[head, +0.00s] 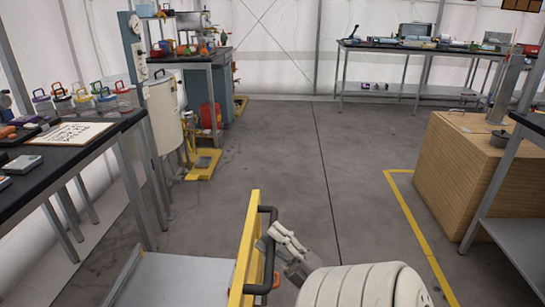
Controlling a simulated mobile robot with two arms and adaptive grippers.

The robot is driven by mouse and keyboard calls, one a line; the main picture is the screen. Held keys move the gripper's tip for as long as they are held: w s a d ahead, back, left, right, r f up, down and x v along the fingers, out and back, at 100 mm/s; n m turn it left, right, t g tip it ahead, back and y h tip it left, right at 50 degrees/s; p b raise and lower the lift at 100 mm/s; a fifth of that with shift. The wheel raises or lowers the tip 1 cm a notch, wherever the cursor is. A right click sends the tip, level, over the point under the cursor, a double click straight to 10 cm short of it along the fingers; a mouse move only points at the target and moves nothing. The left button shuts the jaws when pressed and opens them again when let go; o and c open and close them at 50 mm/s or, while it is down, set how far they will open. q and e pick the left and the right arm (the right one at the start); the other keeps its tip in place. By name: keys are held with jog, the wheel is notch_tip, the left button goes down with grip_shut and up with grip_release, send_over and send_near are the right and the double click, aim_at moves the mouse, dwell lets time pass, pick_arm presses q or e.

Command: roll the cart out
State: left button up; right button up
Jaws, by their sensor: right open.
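The cart shows at the bottom of the head view, cut off by the lower edge. It has a flat grey deck (175,282) and an upright yellow end panel (246,245) with a black bar handle (269,262) on its right side. My right gripper (275,233) is open, with its pale fingers right at the upper part of the handle. I cannot tell whether the fingers touch the bar or straddle it. My left gripper is not in view.
Bare grey floor (290,140) lies ahead. A black-topped bench (60,140) stands at left, with a cream tank (166,120) on a yellow base beyond it. A large wooden crate (470,170) stands at right behind a yellow floor line (412,222). Benches line the back.

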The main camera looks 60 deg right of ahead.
jog(key=v, duration=1.2)
jog(key=shift+s, duration=0.1)
